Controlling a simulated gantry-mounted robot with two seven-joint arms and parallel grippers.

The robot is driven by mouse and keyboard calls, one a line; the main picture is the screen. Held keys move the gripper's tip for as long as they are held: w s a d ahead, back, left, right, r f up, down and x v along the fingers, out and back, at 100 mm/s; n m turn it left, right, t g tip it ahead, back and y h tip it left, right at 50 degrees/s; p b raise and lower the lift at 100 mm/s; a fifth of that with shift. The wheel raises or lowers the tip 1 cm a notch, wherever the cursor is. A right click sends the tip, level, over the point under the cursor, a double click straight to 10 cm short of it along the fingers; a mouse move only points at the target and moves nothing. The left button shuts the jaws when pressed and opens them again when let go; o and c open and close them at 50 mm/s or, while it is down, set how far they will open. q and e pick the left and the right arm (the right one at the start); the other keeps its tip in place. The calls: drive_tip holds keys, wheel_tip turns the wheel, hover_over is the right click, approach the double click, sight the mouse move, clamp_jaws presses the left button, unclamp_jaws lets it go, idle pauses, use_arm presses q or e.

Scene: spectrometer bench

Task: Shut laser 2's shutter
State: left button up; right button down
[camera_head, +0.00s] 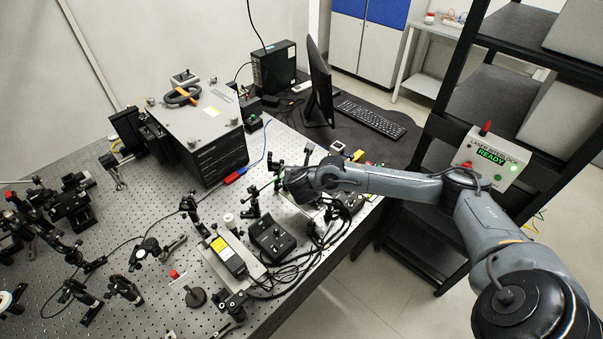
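My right arm reaches in from the right, and its gripper (283,184) is low over the right part of the optical table (150,219). Its fingers are too small and too covered by the wrist to tell whether they are open or shut. Black optic mounts stand right beside it. A black laser head with a yellow label (219,244) lies on a light plate, left and in front of that gripper. No number on it can be read, so I cannot tell whether it is laser 2. I cannot make out a shutter or its state. My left gripper is not in view.
A black control box (272,240) and tangled cables (290,272) lie close to the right gripper. A large grey instrument (199,127) stands behind. The interlock box (487,158), reading READY, is on the rack. Posts and mounts crowd the table's left side.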

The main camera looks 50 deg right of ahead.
idle(0.4)
drive_tip(key=c, duration=1.2)
unclamp_jaws()
drive_tip(key=shift+o, duration=0.5)
drive_tip(key=p+v, duration=0.5)
drive_tip(key=v, duration=0.6)
drive_tip(key=shift+w+f, duration=0.1)
